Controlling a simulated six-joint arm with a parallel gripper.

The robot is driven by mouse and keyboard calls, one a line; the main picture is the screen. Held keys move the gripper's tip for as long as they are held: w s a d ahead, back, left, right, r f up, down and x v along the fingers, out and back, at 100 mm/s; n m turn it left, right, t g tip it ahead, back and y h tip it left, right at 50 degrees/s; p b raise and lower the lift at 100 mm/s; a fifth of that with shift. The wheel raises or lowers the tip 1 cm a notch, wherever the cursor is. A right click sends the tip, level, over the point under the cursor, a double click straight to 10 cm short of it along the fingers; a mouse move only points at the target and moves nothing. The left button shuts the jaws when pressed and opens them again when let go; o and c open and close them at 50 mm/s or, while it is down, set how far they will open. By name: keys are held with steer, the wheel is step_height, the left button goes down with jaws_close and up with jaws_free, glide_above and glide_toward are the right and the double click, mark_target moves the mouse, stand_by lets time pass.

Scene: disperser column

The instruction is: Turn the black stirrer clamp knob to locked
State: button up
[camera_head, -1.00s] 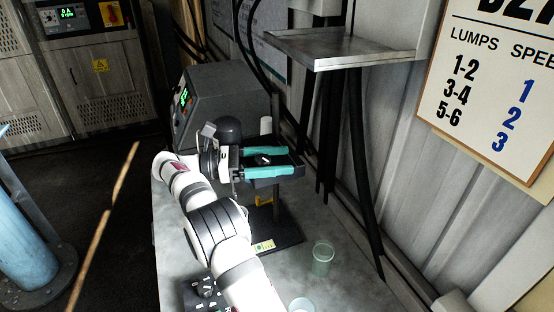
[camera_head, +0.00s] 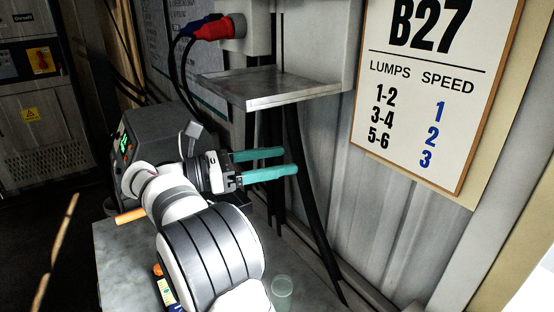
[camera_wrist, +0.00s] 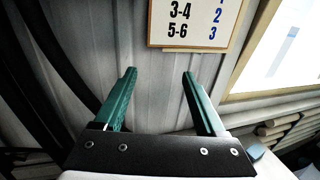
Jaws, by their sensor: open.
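My gripper (camera_head: 289,161) has its two teal fingers parallel and apart, with nothing between them. It is raised and points right, toward the corrugated wall. The black stirrer clamp knob cannot be made out in either current view. My arm covers most of the bench where the stirrer stand was visible earlier.
A grey box with a green display (camera_head: 158,138) stands behind my arm. A metal shelf (camera_head: 272,90) juts from the wall above my gripper, with black cables (camera_head: 305,190) hanging below. A clear beaker (camera_head: 282,288) stands on the bench (camera_head: 122,250). A sign board (camera_head: 432,100) hangs at right.

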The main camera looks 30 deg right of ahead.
steer(key=shift+s+d+r, duration=0.15)
steer(key=shift+s+d, duration=0.05)
steer(key=n+t, duration=0.7)
steer(key=t, duration=0.4)
glide_toward(219, 197)
steer(key=d, duration=0.2)
steer(key=d+r, duration=0.1)
steer(key=d, duration=0.2)
steer(key=w+d+r, duration=0.1)
steer(key=d, duration=0.2)
steer(key=shift+d, duration=0.1)
steer(key=shift+w+d+y, duration=0.15)
steer(key=shift+d+y, duration=0.1)
steer(key=shift+y, duration=0.05)
jaws_close()
